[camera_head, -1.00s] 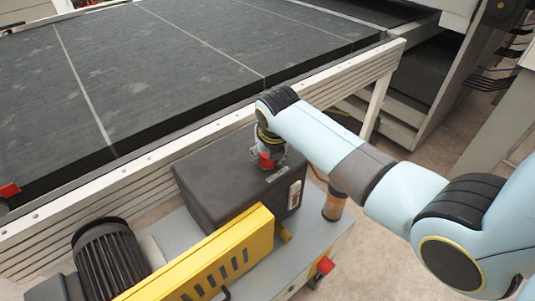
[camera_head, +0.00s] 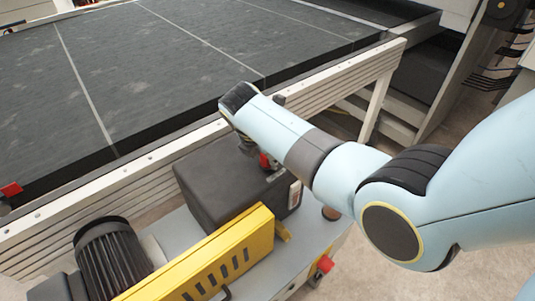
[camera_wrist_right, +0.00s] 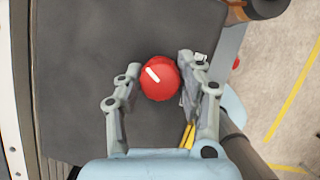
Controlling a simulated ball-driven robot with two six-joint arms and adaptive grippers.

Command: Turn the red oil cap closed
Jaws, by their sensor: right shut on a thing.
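The red oil cap (camera_wrist_right: 160,79) is round, with a white mark slanting across its upper left part. It sits on top of the dark grey box (camera_head: 205,190), whose flat top fills much of the right wrist view (camera_wrist_right: 75,60). In the head view only a little red of the cap (camera_head: 265,161) shows beneath my right arm. My right gripper (camera_wrist_right: 157,77) is over the cap, its two fingers on opposite sides, shut on it. In the head view the right gripper (camera_head: 257,152) is mostly hidden by its wrist. My left gripper is not in view.
A yellow guard (camera_head: 215,258) and a black ribbed motor (camera_head: 107,255) stand in front of the box. The white conveyor rail (camera_head: 140,170) runs behind it. A brownish cylinder (camera_head: 331,213) stands at its right, partly behind my arm. A red knob (camera_head: 325,264) is on the base edge.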

